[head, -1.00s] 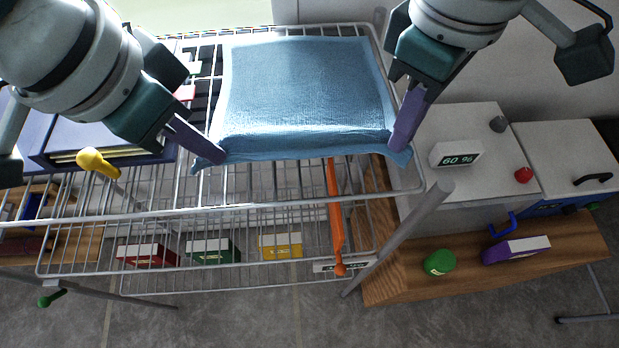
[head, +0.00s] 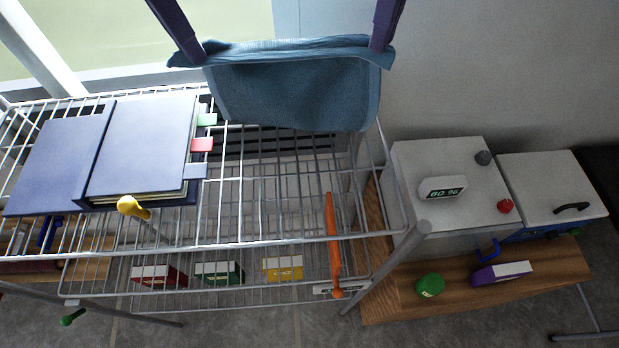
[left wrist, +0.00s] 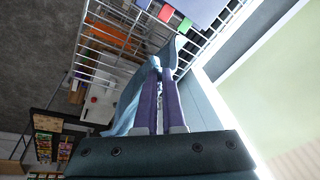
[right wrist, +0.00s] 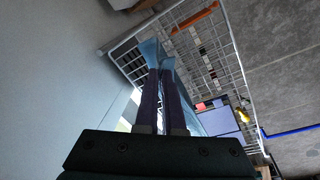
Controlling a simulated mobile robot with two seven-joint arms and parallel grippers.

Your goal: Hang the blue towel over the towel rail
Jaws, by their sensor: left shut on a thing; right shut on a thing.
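The blue towel (head: 300,90) hangs from both grippers above the back of the white wire rack (head: 290,240). Its top edge is stretched between them and its lower part hangs down in front of the rack's back bars. My left gripper (head: 193,56) is shut on its left corner; the towel also shows in the left wrist view (left wrist: 130,112). My right gripper (head: 380,46) is shut on its right corner; the towel shows in the right wrist view (right wrist: 150,48). I cannot tell which bar is the towel rail or whether the towel touches the rack.
An open blue binder (head: 140,150) with coloured tabs lies on the rack's left part. A yellow knob (head: 130,206) and an orange bar (head: 333,240) are at its front. The rack's middle top is bare.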

